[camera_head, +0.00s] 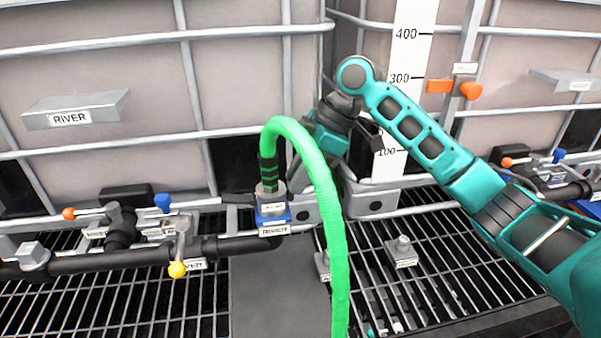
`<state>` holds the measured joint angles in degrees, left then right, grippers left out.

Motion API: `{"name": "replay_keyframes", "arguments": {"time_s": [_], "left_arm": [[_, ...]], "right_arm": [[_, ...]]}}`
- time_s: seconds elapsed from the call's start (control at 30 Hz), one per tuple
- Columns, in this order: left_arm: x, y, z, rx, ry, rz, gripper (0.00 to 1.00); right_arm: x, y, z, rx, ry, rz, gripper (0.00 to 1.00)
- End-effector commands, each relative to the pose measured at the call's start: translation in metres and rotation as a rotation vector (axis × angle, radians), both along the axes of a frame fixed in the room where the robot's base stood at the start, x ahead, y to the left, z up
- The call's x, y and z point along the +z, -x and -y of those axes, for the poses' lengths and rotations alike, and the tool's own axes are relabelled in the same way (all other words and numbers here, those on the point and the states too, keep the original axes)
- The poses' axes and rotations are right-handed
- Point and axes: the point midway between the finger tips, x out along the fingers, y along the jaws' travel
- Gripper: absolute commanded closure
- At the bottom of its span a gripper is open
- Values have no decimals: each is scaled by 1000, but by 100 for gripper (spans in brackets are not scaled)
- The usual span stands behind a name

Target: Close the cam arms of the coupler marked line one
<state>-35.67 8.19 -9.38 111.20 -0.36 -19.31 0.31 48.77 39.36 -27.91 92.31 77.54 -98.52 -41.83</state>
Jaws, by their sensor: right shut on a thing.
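A green hose (330,215) arches up from a grey coupler (270,192) with a black ribbed sleeve above it. The coupler sits upright on a blue-edged block (273,219) with a small label that I cannot read. I cannot make out a line-one mark, nor whether the cam arms are open or closed. My right gripper (308,150) comes down from above, just right of the coupler and partly behind the hose. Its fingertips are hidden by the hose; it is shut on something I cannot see. My left gripper is not in view.
Two caged totes stand behind, with a RIVER plate (72,112) at left. A grey fitting (402,252) stands on the grating at right. A dark flat plate (275,285) lies in front.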

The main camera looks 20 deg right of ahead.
Motion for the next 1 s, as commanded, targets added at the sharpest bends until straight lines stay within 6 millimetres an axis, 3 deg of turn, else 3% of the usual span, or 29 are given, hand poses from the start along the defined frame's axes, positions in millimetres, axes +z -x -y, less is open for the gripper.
{"name": "replay_keyframes", "arguments": {"time_s": [0.13,0.17,0.37,0.73,1.0], "left_arm": [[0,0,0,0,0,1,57],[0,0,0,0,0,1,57],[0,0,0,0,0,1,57],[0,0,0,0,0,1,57],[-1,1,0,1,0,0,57]], "right_arm": [[-1,0,0,1,1,-3,100],[-2,1,0,1,1,-4,73],[-1,0,0,1,0,-3,54],[8,1,4,0,-1,0,53],[55,7,30,-2,-1,1,53]]}}
